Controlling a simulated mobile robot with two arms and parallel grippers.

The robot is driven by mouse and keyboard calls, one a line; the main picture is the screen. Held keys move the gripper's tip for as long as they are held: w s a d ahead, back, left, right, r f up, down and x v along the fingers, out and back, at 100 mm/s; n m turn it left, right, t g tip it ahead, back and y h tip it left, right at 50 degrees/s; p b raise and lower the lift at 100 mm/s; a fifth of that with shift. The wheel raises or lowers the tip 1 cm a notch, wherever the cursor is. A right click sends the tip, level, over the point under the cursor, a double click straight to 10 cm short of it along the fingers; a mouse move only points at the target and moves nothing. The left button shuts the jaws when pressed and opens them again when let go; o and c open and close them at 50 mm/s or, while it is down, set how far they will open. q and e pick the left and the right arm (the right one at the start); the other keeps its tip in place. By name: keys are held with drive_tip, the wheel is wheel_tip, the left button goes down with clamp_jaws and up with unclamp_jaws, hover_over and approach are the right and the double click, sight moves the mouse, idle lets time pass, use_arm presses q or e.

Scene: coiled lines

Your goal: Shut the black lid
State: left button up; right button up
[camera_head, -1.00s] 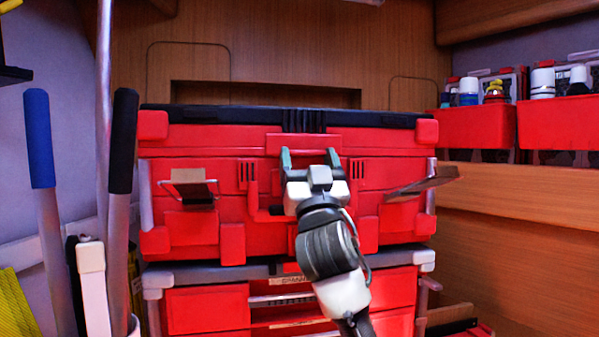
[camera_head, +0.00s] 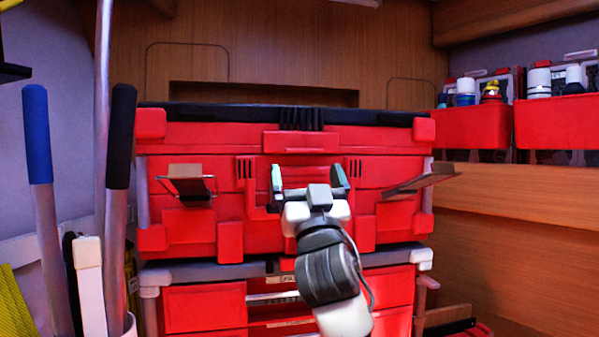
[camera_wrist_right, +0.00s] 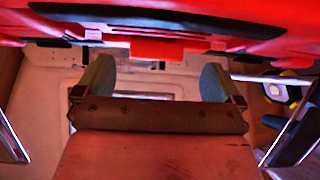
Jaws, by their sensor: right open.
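The black lid (camera_head: 230,115) lies along the top of the red toolbox (camera_head: 190,232) and looks level, close down on the red body. A red latch tab (camera_head: 302,142) sits at the middle of the front, just under the lid. My right gripper (camera_head: 309,176) is in front of the toolbox, below that tab, with its two greenish fingers apart and nothing seen between them. In the right wrist view the fingers (camera_wrist_right: 155,82) are spread, with a red block (camera_wrist_right: 165,50) of the toolbox front beyond them. My left gripper is not in view.
Two metal side latches (camera_head: 187,187) (camera_head: 420,182) stick out from the toolbox front. A second red box (camera_head: 205,308) stands underneath. Blue and black handled poles (camera_head: 37,135) stand at left. Red bins (camera_head: 474,128) with bottles line the right wall.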

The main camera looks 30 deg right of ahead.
drive_tip(key=b+v, duration=0.1)
drive_tip(key=v, duration=0.6)
drive_tip(key=shift+f+b, duration=0.2)
drive_tip(key=shift+b, duration=0.1)
drive_tip(key=shift+s+a, duration=0.1)
drive_tip(key=shift+a, duration=0.05)
